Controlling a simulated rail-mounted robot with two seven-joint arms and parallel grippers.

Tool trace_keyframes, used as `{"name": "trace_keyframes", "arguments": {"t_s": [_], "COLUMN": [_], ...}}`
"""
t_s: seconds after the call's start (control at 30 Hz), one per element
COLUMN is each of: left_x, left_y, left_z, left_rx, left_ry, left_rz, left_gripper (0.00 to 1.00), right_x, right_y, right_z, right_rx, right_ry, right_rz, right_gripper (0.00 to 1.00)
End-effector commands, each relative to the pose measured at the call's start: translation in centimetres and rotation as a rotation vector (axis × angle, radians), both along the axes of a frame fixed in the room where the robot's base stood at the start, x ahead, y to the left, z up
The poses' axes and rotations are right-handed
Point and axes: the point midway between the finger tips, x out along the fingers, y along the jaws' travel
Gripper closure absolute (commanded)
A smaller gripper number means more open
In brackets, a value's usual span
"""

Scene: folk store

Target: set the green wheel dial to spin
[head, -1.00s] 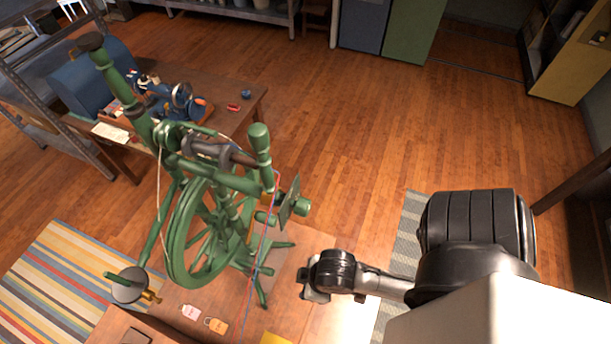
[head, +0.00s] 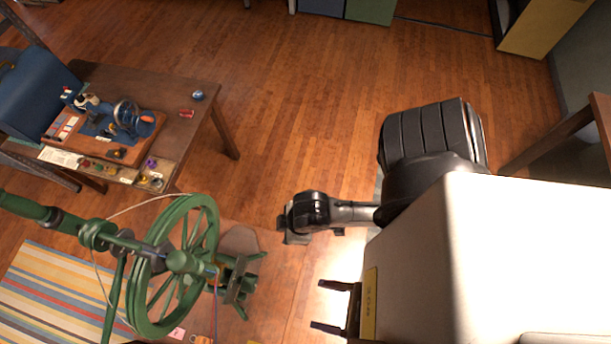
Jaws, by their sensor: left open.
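The green spinning wheel (head: 150,285) stands at the lower left of the head view, seen from above. A dark plate (head: 237,279) is at its right side, seen nearly edge-on; it seems to carry the dial, whose setting I cannot read. My left gripper (head: 318,306) shows at the bottom middle, right of the wheel. Its two dark fingers are apart, point left, and have nothing between them. A clear gap lies between the fingers and the plate. My right gripper is not recognisable in view.
A wooden table (head: 190,88) at upper left holds a blue sewing machine (head: 108,118) and small items. A striped rug (head: 50,290) lies at lower left. Open wooden floor fills the middle. A yellow cabinet (head: 545,25) stands at upper right.

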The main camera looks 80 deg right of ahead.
Motion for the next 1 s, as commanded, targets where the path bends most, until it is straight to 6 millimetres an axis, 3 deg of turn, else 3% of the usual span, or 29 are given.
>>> {"name": "trace_keyframes", "arguments": {"t_s": [0.2, 0.43, 1.0], "left_x": [0.0, 1.2, 11.0], "left_y": [-0.6, -0.8, -2.0], "left_z": [0.4, 0.7, 0.8], "left_rx": [-0.225, -0.285, -0.282], "left_ry": [0.001, 0.006, 0.007], "left_rz": [-0.039, -0.036, -0.034], "left_gripper": [0.38, 0.38, 0.38], "right_x": [0.0, 0.0, 0.0], "right_y": [0.5, 0.4, -0.1], "right_z": [0.0, 0.8, 5.7], "right_rx": [0.014, 0.012, -0.003], "right_ry": [0.000, -0.001, -0.002], "right_rz": [-0.004, -0.004, 0.004], "right_gripper": [0.48, 0.48, 0.48]}}
